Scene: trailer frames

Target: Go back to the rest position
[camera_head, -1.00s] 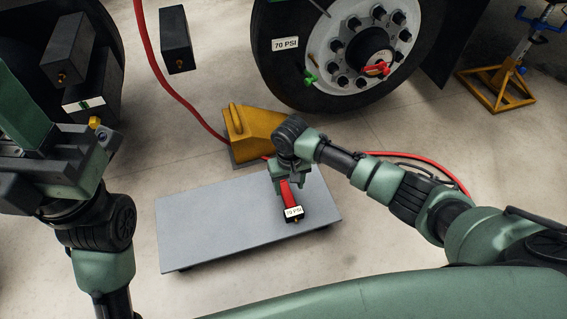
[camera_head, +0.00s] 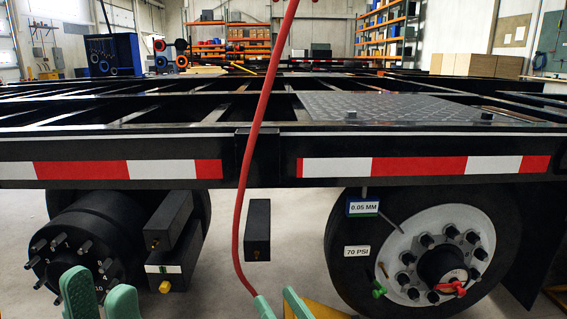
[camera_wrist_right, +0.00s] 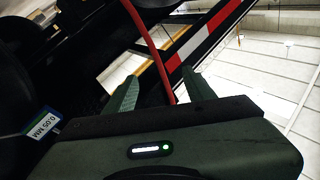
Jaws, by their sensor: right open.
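My left gripper (camera_head: 97,300) is at the bottom left of the head view, its two green fingers apart with nothing seen between them. My right gripper (camera_head: 280,306) is at the bottom middle, with its fingertips apart. In the right wrist view my right gripper (camera_wrist_right: 160,94) also shows open, its fingers spread. The red hose (camera_head: 246,180) passes behind them and shows between the fingers in the right wrist view (camera_wrist_right: 152,45), apparently not gripped. The rest of both arms is hidden below the head view.
The trailer frame with its red and white striped rail (camera_head: 415,168) crosses ahead. Below it are a wheel (camera_head: 440,255) with "70 PSI" and "0.05 MM" labels, a bare hub (camera_head: 75,255) and a hanging black box (camera_head: 257,228). Shelves (camera_head: 233,40) stand far back.

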